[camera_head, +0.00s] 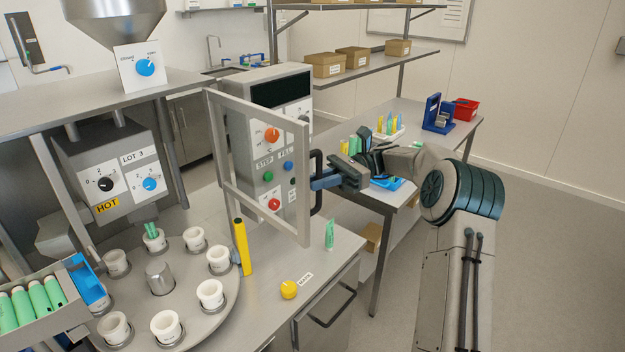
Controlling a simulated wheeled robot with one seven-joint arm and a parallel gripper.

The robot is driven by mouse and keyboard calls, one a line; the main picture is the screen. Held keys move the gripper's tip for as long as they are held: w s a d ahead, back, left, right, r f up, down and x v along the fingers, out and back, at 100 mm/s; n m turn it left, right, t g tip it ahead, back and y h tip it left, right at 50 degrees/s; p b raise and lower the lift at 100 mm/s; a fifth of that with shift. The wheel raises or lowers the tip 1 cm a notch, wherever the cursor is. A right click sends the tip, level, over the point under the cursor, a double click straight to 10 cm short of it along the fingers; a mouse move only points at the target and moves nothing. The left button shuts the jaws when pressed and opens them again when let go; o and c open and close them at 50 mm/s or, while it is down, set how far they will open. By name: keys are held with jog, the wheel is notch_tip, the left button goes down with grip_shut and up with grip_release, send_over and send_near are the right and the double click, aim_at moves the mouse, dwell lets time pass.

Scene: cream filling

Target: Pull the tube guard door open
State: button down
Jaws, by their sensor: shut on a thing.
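The tube guard door (227,189) is an open grey metal frame standing over the steel bench, in front of the control box. A dark vertical handle (316,202) is on its right edge. My gripper (318,183) reaches in from the right and is shut on this handle. Through the frame I see the control box (240,128) with its knobs and buttons. The door stands at an angle beside the turntable; I cannot tell how far it has swung.
The round turntable (200,330) with several white cups is at the lower left. A yellow post (243,247), a green tube (329,234) and a yellow ball-like knob (289,289) stand on the bench. A side table (455,125) with racks is behind my arm. Floor is clear at right.

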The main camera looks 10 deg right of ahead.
jog(key=shift+w+d+n+g, duration=0.3)
jog(key=shift+w+d+g, duration=0.1)
jog(key=shift+w+d, duration=0.15)
jog(key=c, duration=1.5)
grip_release()
jog(key=shift+w+a, duration=0.1)
